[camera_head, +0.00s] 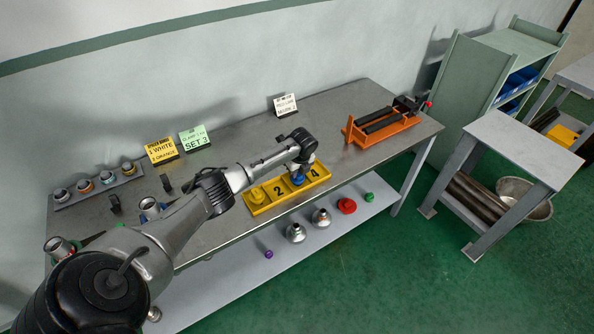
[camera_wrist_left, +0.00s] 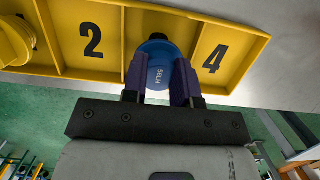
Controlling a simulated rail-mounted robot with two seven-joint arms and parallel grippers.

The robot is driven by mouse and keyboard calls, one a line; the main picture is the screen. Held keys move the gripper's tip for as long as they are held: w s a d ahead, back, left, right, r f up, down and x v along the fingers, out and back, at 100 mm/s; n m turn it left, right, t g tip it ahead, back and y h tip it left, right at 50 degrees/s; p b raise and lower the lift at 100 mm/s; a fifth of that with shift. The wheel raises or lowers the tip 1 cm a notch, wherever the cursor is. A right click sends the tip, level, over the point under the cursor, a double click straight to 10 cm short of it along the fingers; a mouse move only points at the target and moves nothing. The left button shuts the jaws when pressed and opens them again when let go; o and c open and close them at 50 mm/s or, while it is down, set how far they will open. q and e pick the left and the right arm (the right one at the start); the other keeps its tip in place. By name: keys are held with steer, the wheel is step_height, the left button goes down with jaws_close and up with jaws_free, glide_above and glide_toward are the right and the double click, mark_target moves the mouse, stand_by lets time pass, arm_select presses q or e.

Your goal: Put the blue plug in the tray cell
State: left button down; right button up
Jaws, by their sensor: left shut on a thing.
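The blue plug (camera_wrist_left: 158,66) is between the fingers of my left gripper (camera_wrist_left: 160,85) in the left wrist view. It is over the cell between those marked 2 and 4 of the yellow tray (camera_wrist_left: 60,70). I cannot tell whether it touches the cell floor. In the head view the blue plug (camera_head: 298,181) shows just below my left gripper (camera_head: 300,172), at the yellow tray (camera_head: 262,208) near the table's front edge. My left gripper is shut on the plug. My right gripper is not in view.
A yellow plug (camera_head: 257,194) sits in the tray's left cell. An orange vise (camera_head: 380,127) stands at the table's right. Sign cards (camera_head: 162,150) stand at the back. Several fittings (camera_head: 105,178) sit at the left. Red (camera_head: 347,205) and other plugs lie on the lower shelf.

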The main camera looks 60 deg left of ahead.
mark_target(301, 180)
arm_select(q)
steer(key=c, duration=1.2)
jaws_free()
steer(key=shift+f, duration=0.1)
steer(key=o, duration=0.3)
steer(key=p+v, duration=0.3)
steer(key=v, duration=0.9)
steer(key=s+d+f+n+t+h, duration=0.15)
steer(key=s+d+f, duration=0.3)
steer(key=d, duration=0.45)
steer(key=s+d+f+n, duration=0.2)
steer(key=s+d+f, duration=0.3)
steer(key=d, duration=0.4)
steer(key=s+d+f+n, duration=0.1)
steer(key=s+d+f, duration=0.4)
steer(key=d, duration=0.4)
steer(key=s+d+r+n+t, duration=0.1)
steer(key=s+d+n, duration=0.3)
steer(key=s, duration=0.4)
steer(key=s+d+r+n+t+h, duration=0.1)
steer(key=s+d+r+n, duration=0.3)
steer(key=s+n, duration=0.3)
steer(key=shift+s+d, duration=0.6)
steer(key=shift+d, duration=0.1)
